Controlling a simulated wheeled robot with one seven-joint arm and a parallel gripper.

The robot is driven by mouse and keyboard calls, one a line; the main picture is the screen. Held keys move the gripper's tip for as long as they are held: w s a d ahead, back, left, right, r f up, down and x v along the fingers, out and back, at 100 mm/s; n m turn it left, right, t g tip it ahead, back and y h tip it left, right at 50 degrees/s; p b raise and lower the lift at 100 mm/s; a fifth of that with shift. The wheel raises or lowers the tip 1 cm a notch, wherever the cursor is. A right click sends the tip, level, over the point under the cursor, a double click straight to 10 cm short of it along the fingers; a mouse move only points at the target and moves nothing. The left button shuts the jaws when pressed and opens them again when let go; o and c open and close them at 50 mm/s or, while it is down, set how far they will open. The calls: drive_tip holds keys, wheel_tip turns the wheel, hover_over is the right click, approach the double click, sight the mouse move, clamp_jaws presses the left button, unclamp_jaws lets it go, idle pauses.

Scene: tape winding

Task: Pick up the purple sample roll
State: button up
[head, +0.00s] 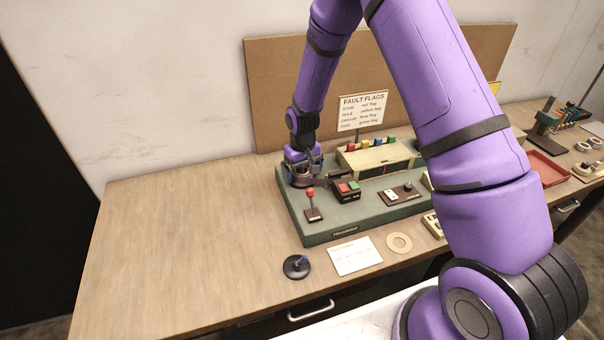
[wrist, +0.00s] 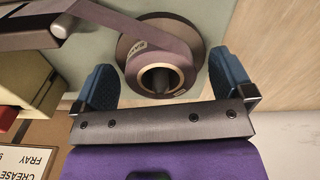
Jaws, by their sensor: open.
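A mauve-purple roll (wrist: 178,45) with a brown core sits on a dark round base on the green machine deck. A strip of the same colour runs from it toward the upper left in the wrist view. In the head view the roll (head: 301,180) shows only partly under my gripper (head: 303,164). In the wrist view my gripper (wrist: 160,80) is open. Its two blue fingers stand apart on the left and right of the roll, with nothing held. I cannot tell whether either finger touches it.
A white card (head: 355,255), a tan ring (head: 399,243) and a black disc (head: 296,268) lie in front. The table's left side is clear.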

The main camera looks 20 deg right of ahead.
drive_tip(key=shift+c, duration=0.4)
drive_tip(key=c, duration=0.9)
